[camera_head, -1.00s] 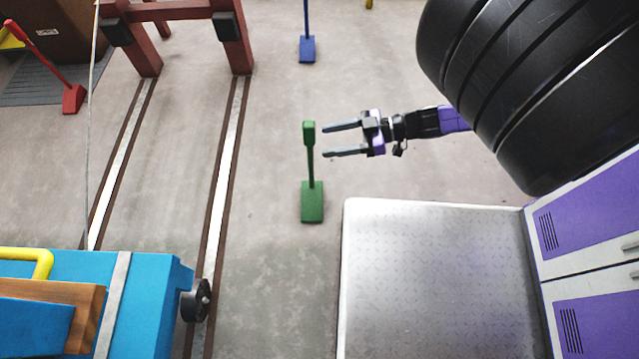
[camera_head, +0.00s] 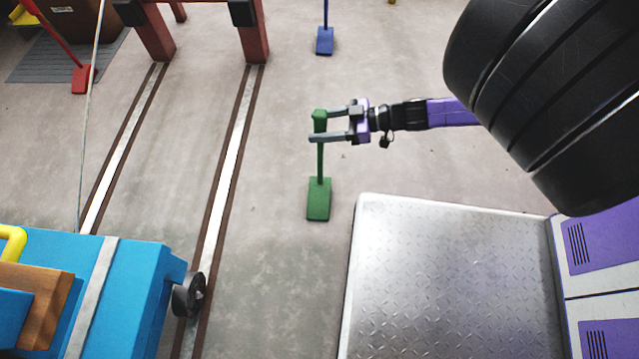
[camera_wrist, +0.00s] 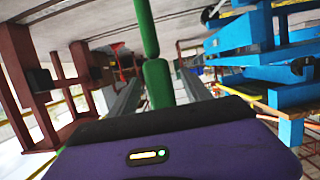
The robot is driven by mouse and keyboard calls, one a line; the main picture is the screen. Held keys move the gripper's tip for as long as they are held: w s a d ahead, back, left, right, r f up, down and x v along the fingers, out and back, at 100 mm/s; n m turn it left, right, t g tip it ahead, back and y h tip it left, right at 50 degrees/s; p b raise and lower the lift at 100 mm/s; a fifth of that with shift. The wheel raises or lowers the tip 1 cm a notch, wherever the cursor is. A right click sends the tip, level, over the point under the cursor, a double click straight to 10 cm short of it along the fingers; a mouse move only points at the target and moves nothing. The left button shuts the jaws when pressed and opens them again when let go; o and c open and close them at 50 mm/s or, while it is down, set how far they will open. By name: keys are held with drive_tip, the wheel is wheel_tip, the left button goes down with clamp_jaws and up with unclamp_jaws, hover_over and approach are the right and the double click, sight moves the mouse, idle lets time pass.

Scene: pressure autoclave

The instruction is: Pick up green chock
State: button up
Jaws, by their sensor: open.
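The green chock (camera_head: 319,200) has a wedge base on the floor and a thin upright handle with a thicker top. My gripper (camera_head: 322,126) reaches in from the right at the height of the handle's upper part. Its two fingers are apart, with the upper one by the thick top and the lower one overlapping the handle just below it. I cannot tell whether either finger touches the handle.
A blue chock (camera_head: 325,41) and a red chock (camera_head: 82,78) stand farther back. Two floor rails (camera_head: 232,160) run left of the green chock. A blue cart (camera_head: 140,290) is at lower left. Red-brown frame legs (camera_head: 255,40) stand at the back. The floor around the chock is clear.

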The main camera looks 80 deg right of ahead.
drive_tip(key=shift+w, duration=0.1)
drive_tip(key=shift+c, duration=0.5)
clamp_jaws()
idle(0.8)
